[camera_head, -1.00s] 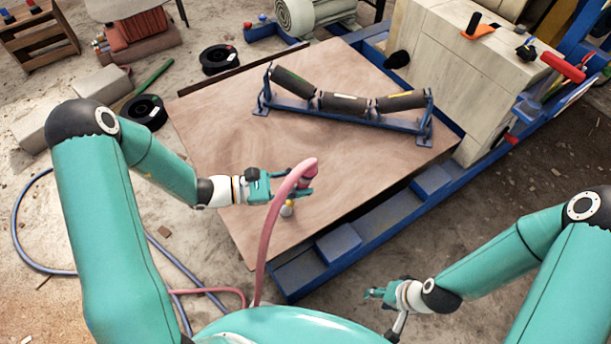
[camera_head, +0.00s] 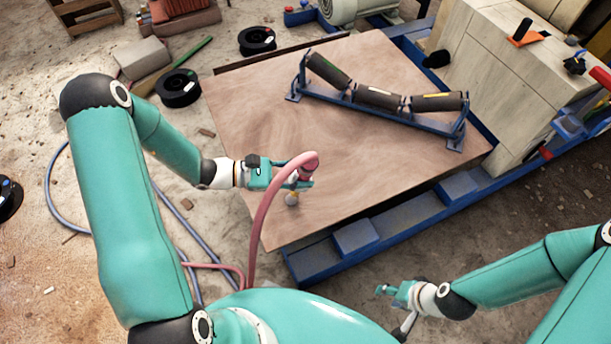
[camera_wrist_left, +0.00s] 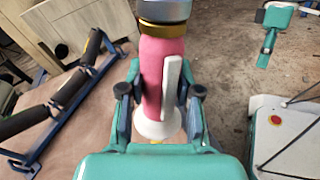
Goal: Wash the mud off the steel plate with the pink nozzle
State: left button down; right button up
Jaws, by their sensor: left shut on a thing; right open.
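My left gripper (camera_head: 307,180) is shut on the pink nozzle (camera_wrist_left: 162,70), which has a white lever and a white flared ring. A pink hose (camera_head: 262,220) arcs up to the nozzle in the head view. The gripper holds it above the near left part of the large flat plate (camera_head: 270,130). The plate is brownish with faint streaks; I cannot tell mud from its own surface colour. No water spray shows. My right gripper (camera_head: 384,290) is open and empty, low at the right, off the plate; it also shows in the left wrist view (camera_wrist_left: 268,42).
A blue frame with rollers (camera_head: 380,100) stands on the plate's far right part. Blue beams (camera_head: 400,225) run along its near right edge. Pale blocks (camera_head: 480,80) stand at the right. Black reels (camera_head: 179,88) and a blue-grey hose (camera_head: 50,205) lie on the ground.

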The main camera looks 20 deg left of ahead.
pick_arm(q)
jog(key=w+a+b, duration=0.1)
jog(key=w+a, duration=0.4)
jog(key=a, duration=0.1)
jog(key=shift+w, duration=0.2)
dwell(0.5)
dwell(0.9)
